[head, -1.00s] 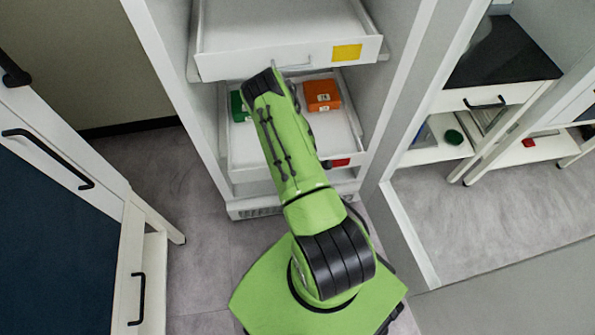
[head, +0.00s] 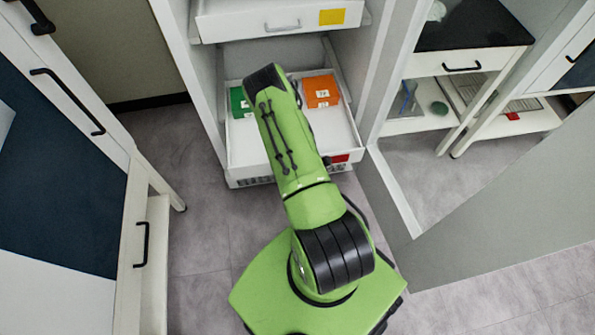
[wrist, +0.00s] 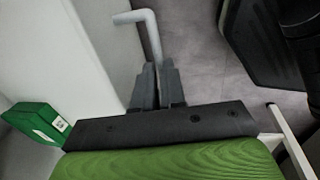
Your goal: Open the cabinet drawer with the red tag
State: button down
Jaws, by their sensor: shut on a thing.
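The white drawer (head: 242,142) with the red tag (head: 340,158) stands pulled out of the tall white cabinet in the head view. Its inside shows from above, with a green box (head: 239,102) and an orange box (head: 321,91) in it. My arm covers the middle of the drawer and hides my gripper and the handle there. In the wrist view my gripper (wrist: 157,76) is shut on the drawer's grey bent handle (wrist: 148,32). The white drawer front lies to the left of the handle, and the green box (wrist: 37,121) shows at lower left.
A drawer with a yellow tag (head: 332,17) is above the red-tag drawer. The cabinet's open door (head: 480,235) stands at the right. White furniture with black handles (head: 142,243) stands close on the left. Grey floor (head: 200,235) is clear between it and my base.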

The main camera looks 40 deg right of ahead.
jog(key=c, duration=1.2)
grip_release()
notch_tip(320, 180, up, 16)
jog(key=s+a+p, duration=0.1)
jog(key=s+p, duration=0.1)
jog(key=p, duration=0.3)
jog(key=shift+s+a+f, duration=0.25)
jog(key=shift+a, duration=0.15)
